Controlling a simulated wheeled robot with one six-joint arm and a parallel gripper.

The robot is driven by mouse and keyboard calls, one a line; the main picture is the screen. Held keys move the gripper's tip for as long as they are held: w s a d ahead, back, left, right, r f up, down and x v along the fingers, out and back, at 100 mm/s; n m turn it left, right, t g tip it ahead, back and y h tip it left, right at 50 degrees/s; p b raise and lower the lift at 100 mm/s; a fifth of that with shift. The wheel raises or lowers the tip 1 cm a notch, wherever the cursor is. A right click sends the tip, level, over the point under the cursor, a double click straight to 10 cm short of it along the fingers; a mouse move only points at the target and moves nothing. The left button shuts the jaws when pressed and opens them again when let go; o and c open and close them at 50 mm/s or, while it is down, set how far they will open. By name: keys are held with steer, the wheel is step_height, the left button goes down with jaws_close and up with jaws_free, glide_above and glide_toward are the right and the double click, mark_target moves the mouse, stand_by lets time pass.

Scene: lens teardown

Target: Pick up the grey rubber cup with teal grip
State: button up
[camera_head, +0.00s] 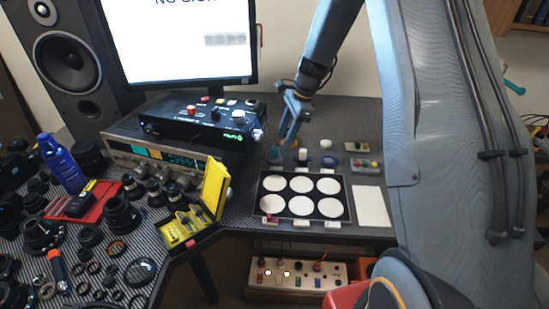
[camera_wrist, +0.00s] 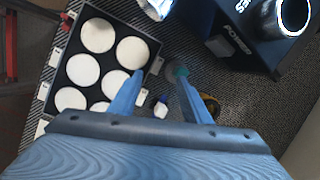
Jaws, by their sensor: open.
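The grey rubber cup with teal grip (camera_head: 276,154) appears as a small grey-teal shape on the dark desk, just behind the white-disc tray. In the wrist view its teal part (camera_wrist: 181,71) shows by the tip of the right finger, partly hidden by it; I cannot tell whether they touch. My gripper (camera_head: 290,140) reaches down from above, close to the cup and slightly right of it. In the wrist view my gripper (camera_wrist: 160,78) is open, with bare desk between its fingertips.
A black tray (camera_head: 259,187) with several white discs lies in front. A small white-and-blue item (camera_head: 302,155), a blue round item (camera_head: 328,161) and a white round item (camera_head: 326,144) stand close by. A black device (camera_head: 190,132) is behind left; a yellow open case (camera_head: 214,187) is left.

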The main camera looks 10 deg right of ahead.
mark_target(276, 148)
steer(key=shift+w+a+f+m+y+p, duration=0.2)
steer(key=shift+w+a+f+m+p, duration=0.3)
steer(key=shift+w+f, duration=0.95)
steer(key=shift+w+a+f+m+y+p, duration=0.2)
steer(key=shift+w+f+m+p, duration=0.45)
steer(key=shift+f, duration=1.45)
steer(key=shift+w+a+f+m+y+p, duration=0.2)
steer(key=shift+w+a+f+m+p, duration=0.15)
steer(key=shift+w+f+m, duration=1.05)
steer(key=shift+s+f+n, duration=0.2)
steer(key=shift+f+n, duration=0.15)
steer(key=shift+n, duration=0.2)
jaws_close()
